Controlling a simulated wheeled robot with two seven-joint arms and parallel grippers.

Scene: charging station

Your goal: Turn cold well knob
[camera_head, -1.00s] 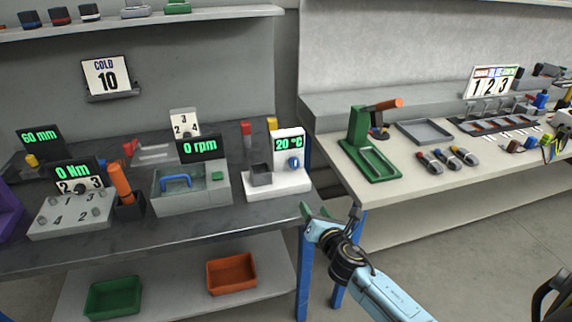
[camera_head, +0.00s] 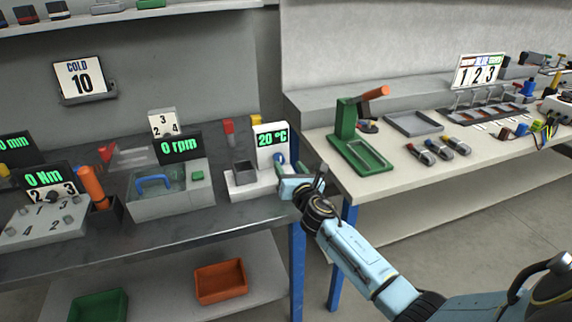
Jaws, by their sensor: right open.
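The cold well (camera_head: 254,184) is a small white station with a grey square well, near the right end of the dark bench. Its upright panel (camera_head: 271,140) shows "20 °C" in green. The blue knob (camera_head: 280,159) sits low on that panel and is partly hidden by my right gripper. My right gripper (camera_head: 296,172) is open, with its fingers right in front of the knob. I cannot tell whether they touch it. A sign (camera_head: 81,79) on the wall reads "COLD 10". My left gripper is not in view.
Left of the well stand a grey box with a blue handle (camera_head: 154,182) and an "0 rpm" display (camera_head: 179,148). A second bench on the right holds a green press (camera_head: 347,137) and a grey tray (camera_head: 414,123). Red and yellow blocks (camera_head: 228,130) stand behind the well.

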